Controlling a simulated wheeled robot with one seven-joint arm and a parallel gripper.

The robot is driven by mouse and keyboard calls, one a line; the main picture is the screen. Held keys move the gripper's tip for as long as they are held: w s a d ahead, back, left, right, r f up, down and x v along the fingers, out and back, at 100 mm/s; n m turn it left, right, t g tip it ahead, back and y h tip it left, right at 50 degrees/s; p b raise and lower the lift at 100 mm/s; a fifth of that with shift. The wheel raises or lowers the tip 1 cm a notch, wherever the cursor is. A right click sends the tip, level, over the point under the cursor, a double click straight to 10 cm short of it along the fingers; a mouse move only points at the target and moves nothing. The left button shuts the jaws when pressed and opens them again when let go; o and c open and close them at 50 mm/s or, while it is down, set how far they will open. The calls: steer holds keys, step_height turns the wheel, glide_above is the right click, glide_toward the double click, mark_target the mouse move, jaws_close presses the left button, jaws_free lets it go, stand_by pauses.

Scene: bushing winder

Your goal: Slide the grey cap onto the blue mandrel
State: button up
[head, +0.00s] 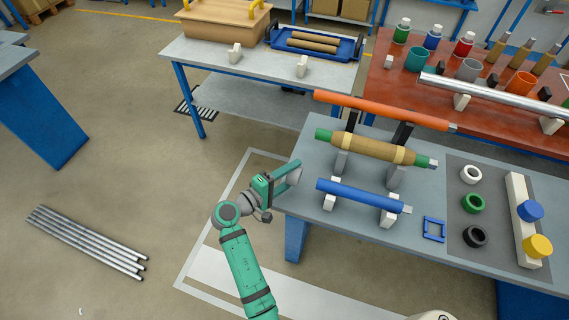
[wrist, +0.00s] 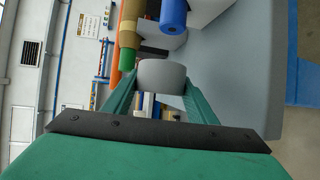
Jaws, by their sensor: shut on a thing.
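The blue mandrel (head: 358,195) lies level on two white supports at the near side of the grey table. Its left end is free and faces my side. It also shows in the wrist view (wrist: 173,14), beyond the cap and a little to the right. My gripper (head: 279,180) is shut on the grey cap (head: 291,173), just off the table's left edge. The cap is left of the mandrel's free end, slightly above it in the picture, and apart from it. In the wrist view the cap (wrist: 162,76) sits between both fingertips; its far opening is hidden.
A brown wound mandrel with green ends (head: 370,148) and an orange bar (head: 380,110) lie behind the blue one. White, green and black rings (head: 472,203) and a white block with blue and yellow caps (head: 517,205) stand at right. Metal rods (head: 88,242) lie on the floor.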

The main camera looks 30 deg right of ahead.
steer(key=shift+w+f, duration=0.5)
steer(key=shift+w, duration=0.1)
steer(key=shift+s, duration=0.45)
steer(key=shift+s, duration=0.1)
steer(key=shift+s+d, duration=0.45)
steer(key=shift+d, duration=0.15)
steer(key=shift+s+d, duration=0.95)
steer(key=shift+s, duration=0.25)
steer(key=o, duration=0.4)
steer(key=c, duration=0.5)
